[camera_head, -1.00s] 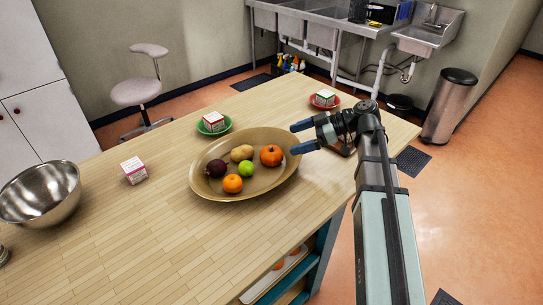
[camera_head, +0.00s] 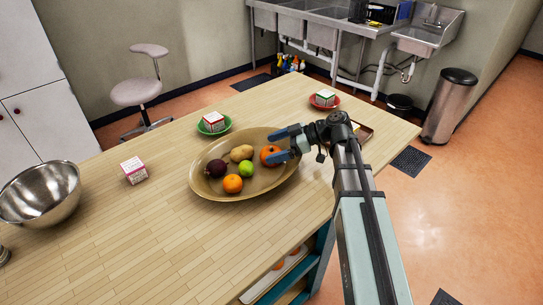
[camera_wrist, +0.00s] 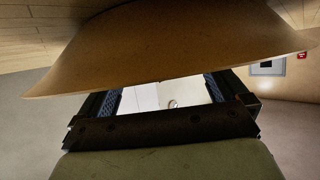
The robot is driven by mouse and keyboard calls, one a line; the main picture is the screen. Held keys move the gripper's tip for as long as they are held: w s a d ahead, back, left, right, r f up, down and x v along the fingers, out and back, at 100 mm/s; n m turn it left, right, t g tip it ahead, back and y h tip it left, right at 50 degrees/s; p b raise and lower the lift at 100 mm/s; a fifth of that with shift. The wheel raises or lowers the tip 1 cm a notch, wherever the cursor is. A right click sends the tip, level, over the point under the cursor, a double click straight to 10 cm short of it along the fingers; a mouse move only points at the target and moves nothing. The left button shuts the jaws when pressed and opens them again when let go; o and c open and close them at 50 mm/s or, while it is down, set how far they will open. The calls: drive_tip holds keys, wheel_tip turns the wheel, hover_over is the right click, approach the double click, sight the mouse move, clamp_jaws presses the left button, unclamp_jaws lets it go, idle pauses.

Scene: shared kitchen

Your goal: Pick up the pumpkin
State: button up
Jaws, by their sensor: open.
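The pumpkin (camera_head: 265,153) is a small orange round thing at the right side of a wide tan bowl (camera_head: 222,194) on the wooden table. My gripper (camera_head: 276,147) is open, reaching in over the bowl's right rim. Its two blue fingers lie at the pumpkin, one toward its far side and one across its near right part, partly hiding it. I cannot tell whether they touch it. In the wrist view the bowl (camera_wrist: 165,50) covers the fingertips; only the finger bases (camera_wrist: 160,95) show, and the pumpkin is not seen.
The bowl also holds a dark purple item (camera_head: 215,168), a potato (camera_head: 241,153), a green fruit (camera_head: 246,169) and an orange (camera_head: 233,184). Small boxes sit on a green plate (camera_head: 226,127) and a red plate (camera_head: 336,105). A metal bowl (camera_head: 45,195) stands left.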

drive_tip(key=shift+c, duration=0.5)
drive_tip(key=c, duration=1.3)
